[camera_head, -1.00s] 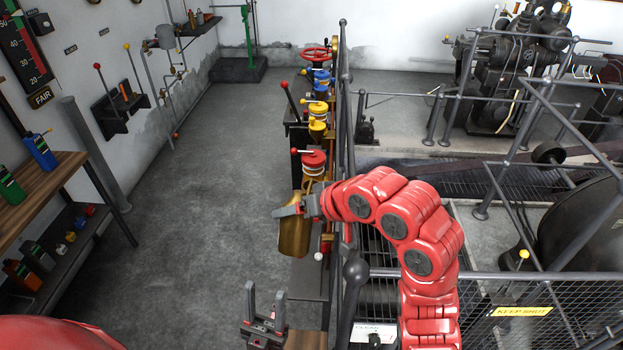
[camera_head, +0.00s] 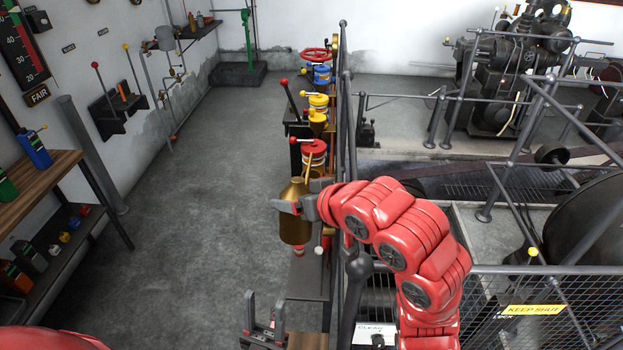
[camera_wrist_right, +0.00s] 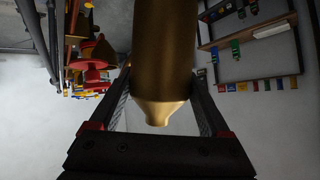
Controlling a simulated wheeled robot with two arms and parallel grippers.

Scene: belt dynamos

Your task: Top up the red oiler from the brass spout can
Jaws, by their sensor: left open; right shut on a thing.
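The brass spout can (camera_head: 294,228) stands roughly upright in the head view, its cone top up. My right gripper (camera_head: 285,206) is shut on its body; the can fills the middle of the right wrist view (camera_wrist_right: 162,60). The red oiler (camera_head: 314,148), with a red lid and a red-knobbed lever, is just behind and right of the can. A thin brass spout rises near its lower part; whether the tip touches it I cannot tell. A red part (camera_wrist_right: 90,75) shows left of the can in the wrist view. My left gripper (camera_head: 264,305) is open and empty, below the can.
Yellow (camera_head: 318,103) and blue (camera_head: 321,75) oilers stand farther back in the same row, with a red handwheel (camera_head: 314,55) beyond. A dark railing (camera_head: 345,120) runs along their right. A wooden shelf (camera_head: 40,190) is at left; the floor between is clear.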

